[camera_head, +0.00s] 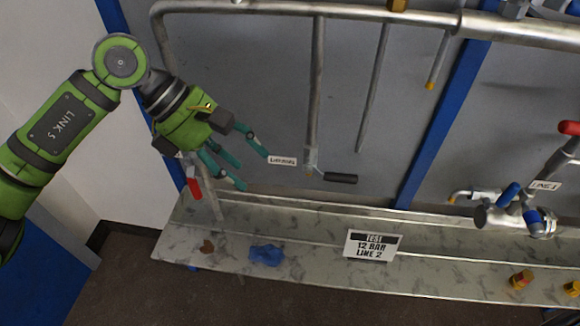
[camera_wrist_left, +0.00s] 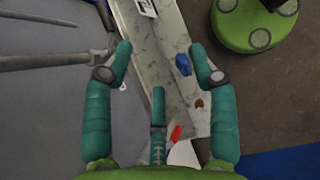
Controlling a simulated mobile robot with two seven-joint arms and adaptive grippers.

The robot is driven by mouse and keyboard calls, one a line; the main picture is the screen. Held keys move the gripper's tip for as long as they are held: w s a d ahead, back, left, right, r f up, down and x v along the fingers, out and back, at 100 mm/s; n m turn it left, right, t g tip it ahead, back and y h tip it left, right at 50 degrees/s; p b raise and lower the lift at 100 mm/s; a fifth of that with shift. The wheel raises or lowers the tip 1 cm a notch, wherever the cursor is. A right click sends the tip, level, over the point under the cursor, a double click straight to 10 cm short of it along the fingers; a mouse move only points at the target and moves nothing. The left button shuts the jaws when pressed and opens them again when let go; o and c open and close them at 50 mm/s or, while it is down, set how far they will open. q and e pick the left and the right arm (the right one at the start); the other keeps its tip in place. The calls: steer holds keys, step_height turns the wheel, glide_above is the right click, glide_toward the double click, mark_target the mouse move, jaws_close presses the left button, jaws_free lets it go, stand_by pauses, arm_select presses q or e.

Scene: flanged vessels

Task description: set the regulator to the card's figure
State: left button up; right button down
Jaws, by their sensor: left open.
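The card (camera_head: 371,246) stands on the bench shelf and reads "TEST 12 BAR LINE 2"; part of a white card also shows at the top of the left wrist view (camera_wrist_left: 147,7). A valve assembly with blue knobs (camera_head: 510,212) sits at the right by a "LINE 1" tag (camera_head: 545,186); I cannot tell whether it is the regulator. A black-handled valve (camera_head: 340,178) is on a pipe by a white label (camera_head: 282,161), too small to read surely. My left gripper (camera_head: 253,169) is open and empty, left of that label. My right gripper is out of view.
A blue cloth-like item (camera_head: 266,254) and a brown scrap (camera_head: 207,246) lie on the shelf (camera_head: 310,255). A red handle (camera_head: 194,188) is below my left gripper. Yellow-red fittings (camera_head: 521,280) lie at right. Pipes (camera_head: 316,90) and blue posts (camera_head: 446,110) stand along the grey panel.

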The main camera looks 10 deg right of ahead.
arm_select(q)
steer(key=s+d+r+n+g+h, duration=0.1)
steer(key=s+d+r+h, duration=0.2)
steer(key=d, duration=0.4)
steer(key=shift+s+g+h, duration=0.4)
steer(key=shift+s+h, duration=0.4)
steer(key=shift+h, duration=0.3)
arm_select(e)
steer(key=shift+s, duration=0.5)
